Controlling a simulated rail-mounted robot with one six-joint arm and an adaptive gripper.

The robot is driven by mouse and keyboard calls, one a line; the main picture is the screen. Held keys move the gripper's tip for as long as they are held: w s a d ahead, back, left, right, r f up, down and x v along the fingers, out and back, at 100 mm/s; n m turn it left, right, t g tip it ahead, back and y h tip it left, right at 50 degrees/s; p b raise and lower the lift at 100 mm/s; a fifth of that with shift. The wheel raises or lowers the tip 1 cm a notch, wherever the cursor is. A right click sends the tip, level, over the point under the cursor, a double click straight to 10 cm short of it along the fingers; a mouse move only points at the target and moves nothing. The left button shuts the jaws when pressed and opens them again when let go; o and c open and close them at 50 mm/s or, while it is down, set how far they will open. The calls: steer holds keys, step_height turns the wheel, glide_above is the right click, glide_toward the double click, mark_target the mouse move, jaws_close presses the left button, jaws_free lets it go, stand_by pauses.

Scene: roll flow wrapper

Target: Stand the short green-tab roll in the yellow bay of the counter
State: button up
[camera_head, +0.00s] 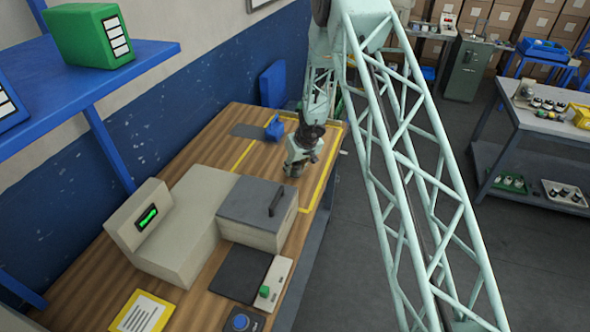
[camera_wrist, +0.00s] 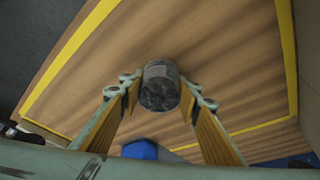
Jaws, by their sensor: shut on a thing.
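In the wrist view a short dark, mottled roll (camera_wrist: 160,93) with a grey band sits between the fingertips of my gripper (camera_wrist: 160,88), which is shut on it. No green tab shows on the side I see. The yellow bay is a yellow outline (camera_wrist: 288,60) on the wooden counter, and the roll is over the wood inside it. I cannot tell whether the roll touches the counter. In the head view my gripper (camera_head: 296,166) is low over the yellow bay (camera_head: 325,182) at the counter's far end; the roll is hard to make out there.
A blue object (camera_head: 274,127) stands near the back of the bay, and it also shows in the wrist view (camera_wrist: 140,149). A grey-lidded box (camera_head: 258,208) of the beige machine (camera_head: 180,232) is just in front of the bay. A blue shelf (camera_head: 90,85) overhangs at left.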

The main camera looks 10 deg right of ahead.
steer(key=shift+f, duration=0.1)
steer(key=o, duration=1)
steer(key=shift+r, duration=0.35)
steer(key=shift+p+v, duration=0.9)
steer(key=shift+v, duration=4.95)
steer(key=shift+s, duration=0.15)
